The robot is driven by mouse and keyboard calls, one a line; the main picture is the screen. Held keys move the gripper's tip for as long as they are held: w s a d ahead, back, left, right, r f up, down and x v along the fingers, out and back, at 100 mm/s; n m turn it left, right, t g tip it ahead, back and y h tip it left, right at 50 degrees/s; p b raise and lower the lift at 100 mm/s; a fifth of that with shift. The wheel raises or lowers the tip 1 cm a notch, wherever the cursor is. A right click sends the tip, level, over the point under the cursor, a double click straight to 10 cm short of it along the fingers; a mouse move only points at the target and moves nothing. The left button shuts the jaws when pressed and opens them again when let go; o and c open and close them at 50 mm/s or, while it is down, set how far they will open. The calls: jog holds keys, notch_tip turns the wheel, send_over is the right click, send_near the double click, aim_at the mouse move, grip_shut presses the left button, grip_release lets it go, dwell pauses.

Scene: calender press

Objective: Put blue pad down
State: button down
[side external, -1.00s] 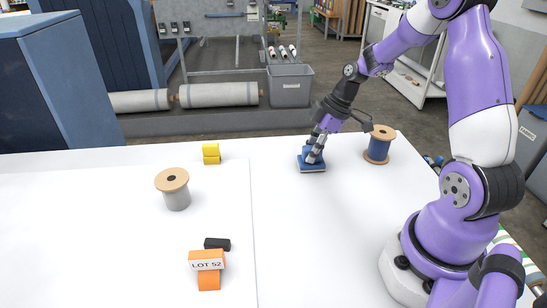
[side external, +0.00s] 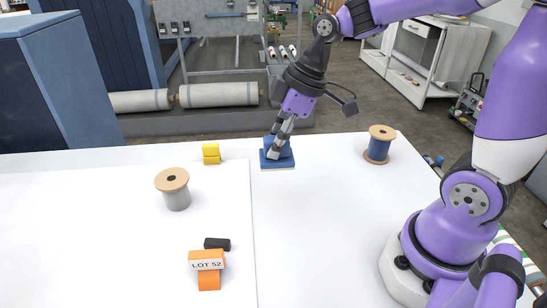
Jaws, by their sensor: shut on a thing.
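The blue pad (side external: 267,161) is a flat block with a raised blue grip on top. It is at the far middle of the white table, just right of the edge of the white sheet. My gripper (side external: 280,150) is above it, tilted, with its fingers shut on the pad's raised part. I cannot tell whether the pad's underside touches the table or hangs slightly above it. The fingers hide part of the raised grip.
A yellow block (side external: 211,154) stands left of the pad. A grey spool (side external: 176,194), a black block (side external: 217,243) and an orange LOT 52 holder (side external: 207,265) are nearer. A blue spool (side external: 379,147) stands at right. The table's middle is clear.

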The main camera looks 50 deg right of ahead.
jog(key=a, duration=0.8)
jog(key=w+d+f, duration=0.2)
jog(key=d, duration=0.1)
jog(key=w+d+f, duration=0.4)
jog(key=d, duration=0.1)
jog(key=shift+w+d+f, duration=0.35)
jog(key=shift+f, duration=2)
jog(key=shift+f, duration=0.15)
jog(key=c, duration=0.6)
grip_release()
